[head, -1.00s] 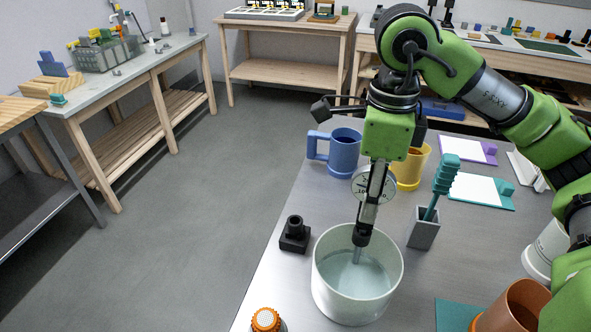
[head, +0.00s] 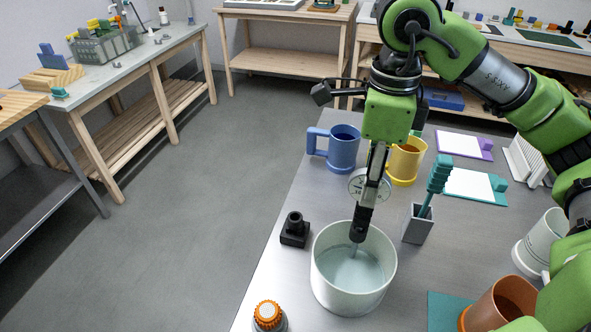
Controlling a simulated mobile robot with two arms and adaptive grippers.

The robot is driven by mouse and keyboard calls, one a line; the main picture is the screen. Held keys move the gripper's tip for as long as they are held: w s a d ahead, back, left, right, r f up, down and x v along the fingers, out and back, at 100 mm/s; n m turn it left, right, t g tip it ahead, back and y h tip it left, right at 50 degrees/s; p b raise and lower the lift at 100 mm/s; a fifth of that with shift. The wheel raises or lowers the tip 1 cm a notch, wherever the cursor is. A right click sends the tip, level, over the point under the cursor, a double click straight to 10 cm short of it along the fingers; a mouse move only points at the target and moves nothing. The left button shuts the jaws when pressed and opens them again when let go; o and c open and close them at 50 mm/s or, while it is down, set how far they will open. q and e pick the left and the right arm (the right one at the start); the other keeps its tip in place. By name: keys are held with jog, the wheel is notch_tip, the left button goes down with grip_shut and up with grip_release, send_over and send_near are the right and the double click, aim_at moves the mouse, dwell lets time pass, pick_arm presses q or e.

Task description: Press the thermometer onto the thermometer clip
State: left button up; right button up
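My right gripper (head: 359,234) points down over a white round pot (head: 325,281) that holds pale liquid. Its narrow dark fingers look shut on the thermometer. The thermometer's round white dial (head: 370,187) shows behind the fingers, partly covered by them. A thin pale stem runs below the fingertips, down inside the pot, tilted a little from upright. I cannot make out the thermometer clip; the gripper or the pot may hide it. My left gripper is not in view.
A small black fitting (head: 295,231) stands left of the pot, and an orange-capped bottle (head: 268,315) in front. Behind are a blue mug (head: 343,150) and a yellow mug (head: 407,160). Bare table lies between them.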

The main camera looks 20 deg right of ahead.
jog(key=shift+r+p, duration=0.8)
jog(key=shift+r, duration=0.2)
notch_tip(320, 180, up, 12)
dwell(0.5)
